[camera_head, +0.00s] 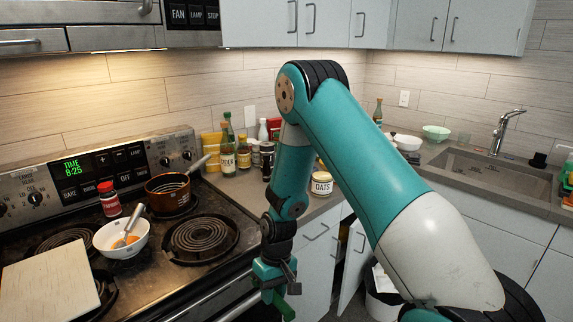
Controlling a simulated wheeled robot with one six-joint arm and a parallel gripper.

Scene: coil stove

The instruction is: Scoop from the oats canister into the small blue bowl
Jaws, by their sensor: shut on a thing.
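The oats canister (321,187) is a small pale jar with a dark "OATS" label, standing on the counter right of the stove, just behind my arm. My gripper (277,282) points down in front of the stove's right front edge, lower than the counter top and apart from the canister. It is shut on a dark green thing (284,308), of which only a part shows; I cannot tell its full shape. I cannot make out a clearly blue small bowl. A pale green bowl (436,132) stands at the back near the sink.
A white bowl (113,248) with a spoon and orange contents stands on the stove (225,271), beside a copper pot (167,190), a red-capped jar (109,199) and a pale board (50,285). Bottles (227,155) crowd the back counter. A cabinet door (352,262) hangs open by a bin (381,303).

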